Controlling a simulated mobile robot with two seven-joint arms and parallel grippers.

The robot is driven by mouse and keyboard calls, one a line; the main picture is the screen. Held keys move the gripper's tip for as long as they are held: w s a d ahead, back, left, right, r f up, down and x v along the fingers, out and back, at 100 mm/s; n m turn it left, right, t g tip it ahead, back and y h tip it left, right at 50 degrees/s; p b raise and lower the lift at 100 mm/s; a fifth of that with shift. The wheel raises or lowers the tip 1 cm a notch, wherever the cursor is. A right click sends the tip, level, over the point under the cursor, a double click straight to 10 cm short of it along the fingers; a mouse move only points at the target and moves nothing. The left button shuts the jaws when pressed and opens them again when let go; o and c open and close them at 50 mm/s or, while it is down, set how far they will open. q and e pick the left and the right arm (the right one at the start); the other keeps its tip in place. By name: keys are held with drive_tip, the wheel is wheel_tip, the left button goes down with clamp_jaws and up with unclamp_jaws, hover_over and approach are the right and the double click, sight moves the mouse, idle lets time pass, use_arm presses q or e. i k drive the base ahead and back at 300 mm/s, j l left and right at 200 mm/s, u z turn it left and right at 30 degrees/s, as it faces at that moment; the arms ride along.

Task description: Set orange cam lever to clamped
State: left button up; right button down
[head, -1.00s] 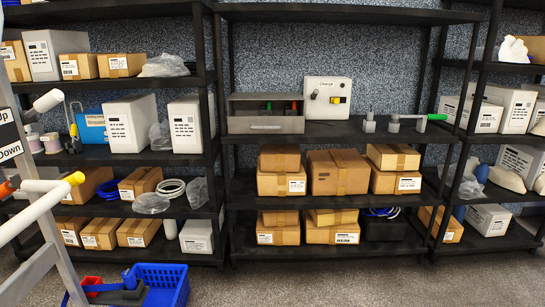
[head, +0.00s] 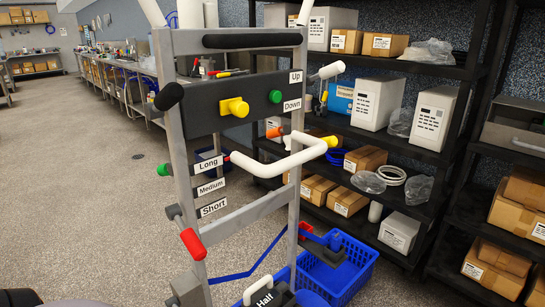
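A small orange piece (head: 274,132), which may be the orange cam lever, shows beside the right post of a grey metal frame (head: 181,150). It is small and partly hidden, so I cannot tell its setting. A red-handled lever (head: 192,243) sits low on the left post, below the labels Long, Medium and Short (head: 212,207). A white bent handle with a yellow tip (head: 331,141) sticks out to the right. Neither of my grippers is in view.
The frame's dark panel (head: 205,105) carries a yellow knob (head: 235,107) and a green button (head: 275,96). A blue basket (head: 345,262) stands on the floor behind. Black shelves (head: 440,158) with boxes fill the right. Open floor (head: 85,180) lies left.

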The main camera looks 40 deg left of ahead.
sight(275, 132)
drive_tip(key=u, duration=1)
